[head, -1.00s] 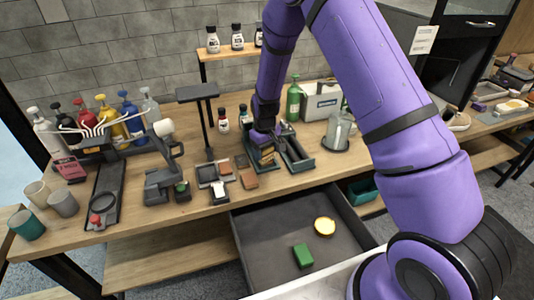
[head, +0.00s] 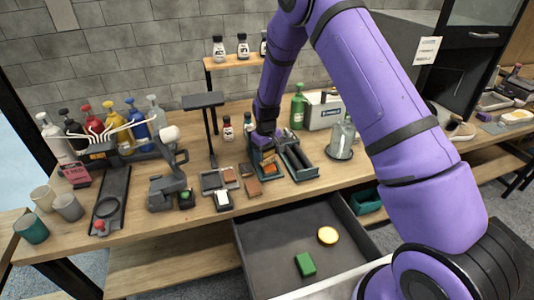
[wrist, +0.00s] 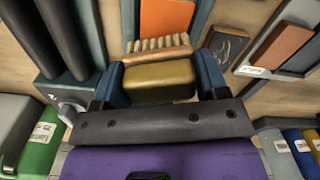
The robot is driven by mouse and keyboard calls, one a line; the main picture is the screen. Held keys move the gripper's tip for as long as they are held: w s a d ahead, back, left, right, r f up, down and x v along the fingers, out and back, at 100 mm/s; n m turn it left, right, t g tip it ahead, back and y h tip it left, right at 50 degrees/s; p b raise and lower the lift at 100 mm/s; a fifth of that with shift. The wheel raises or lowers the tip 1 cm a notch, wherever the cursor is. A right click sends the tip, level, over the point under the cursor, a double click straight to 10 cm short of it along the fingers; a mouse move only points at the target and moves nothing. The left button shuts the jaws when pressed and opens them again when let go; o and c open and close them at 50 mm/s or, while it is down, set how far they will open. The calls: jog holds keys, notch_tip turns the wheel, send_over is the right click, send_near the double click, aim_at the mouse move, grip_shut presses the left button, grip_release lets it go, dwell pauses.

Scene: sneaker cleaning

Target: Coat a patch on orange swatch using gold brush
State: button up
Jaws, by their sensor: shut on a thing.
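My gripper (wrist: 160,83) is shut on the gold brush (wrist: 158,78). The brush has a gold block body, a wooden strip and pale bristles pointing to the top of the wrist view. In the head view my gripper (head: 264,143) is low over the teal-grey rack (head: 282,170). Two orange pieces could be the orange swatch. One (wrist: 166,16) lies just beyond the bristles and also shows in the head view (head: 254,188). The other (wrist: 281,44) lies in a grey tray and also shows in the head view (head: 229,175). The bristles look apart from both.
A dark swatch (wrist: 229,44) lies right of the brush in the wrist view. Dark rollers (wrist: 62,35) sit in the rack on the left. Several bottles (head: 297,108) stand behind. An open drawer (head: 275,255) holds a green block (head: 305,264) and a yellow round thing (head: 327,235).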

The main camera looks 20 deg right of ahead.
jog(key=shift+s, duration=2.8)
jog(key=shift+r, duration=0.1)
jog(key=shift+r, duration=2.95)
notch_tip(320, 180, up, 3)
jog(key=shift+f, duration=3.6)
jog(key=shift+f, duration=1)
